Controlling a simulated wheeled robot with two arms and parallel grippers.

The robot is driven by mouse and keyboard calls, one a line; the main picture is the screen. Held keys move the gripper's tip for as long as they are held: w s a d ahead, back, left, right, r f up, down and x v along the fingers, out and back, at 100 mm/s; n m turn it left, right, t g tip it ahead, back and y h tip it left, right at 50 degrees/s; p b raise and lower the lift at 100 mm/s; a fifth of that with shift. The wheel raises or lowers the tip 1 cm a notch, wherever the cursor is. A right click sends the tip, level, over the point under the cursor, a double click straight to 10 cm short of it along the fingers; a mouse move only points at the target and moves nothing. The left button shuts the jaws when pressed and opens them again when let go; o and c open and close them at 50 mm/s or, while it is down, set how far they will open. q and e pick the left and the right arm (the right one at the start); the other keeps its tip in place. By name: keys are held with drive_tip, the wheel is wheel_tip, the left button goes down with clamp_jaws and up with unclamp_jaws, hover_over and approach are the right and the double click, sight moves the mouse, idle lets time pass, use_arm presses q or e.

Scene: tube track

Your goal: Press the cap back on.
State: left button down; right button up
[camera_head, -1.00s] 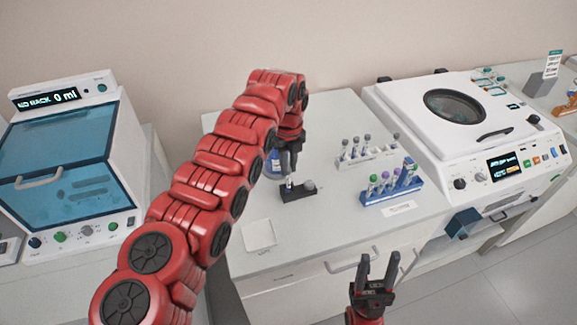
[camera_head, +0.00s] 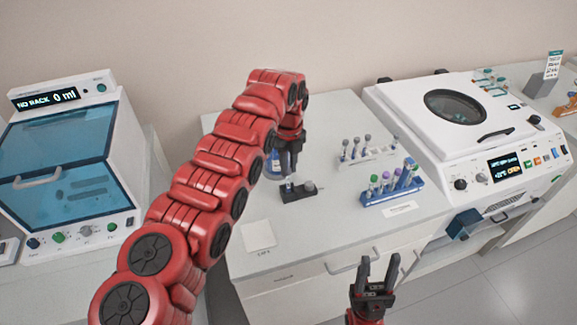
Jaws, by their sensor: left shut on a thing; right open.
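My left gripper (camera_head: 288,165) points down over the small black holder (camera_head: 299,195) on the bench. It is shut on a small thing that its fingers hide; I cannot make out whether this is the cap. A short pale tube (camera_head: 289,186) stands upright in the left part of the holder, just under the fingertips. A round grey piece (camera_head: 310,186) sits on the right part of the holder. My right gripper (camera_head: 377,275) is open and empty, in front of the bench's front edge, with its fingers up.
A blue rack (camera_head: 393,195) with several capped tubes and a white rack (camera_head: 370,158) stand to the right. A blue-labelled bottle (camera_head: 273,163) is partly hidden behind my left gripper. A white square pad (camera_head: 258,235) lies front left. A white machine (camera_head: 470,125) stands at right.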

use_arm(q)
drive_tip(key=shift+f, duration=0.25)
idle(0.4)
drive_tip(key=c, duration=0.7)
unclamp_jaws()
drive_tip(key=shift+r, duration=0.1)
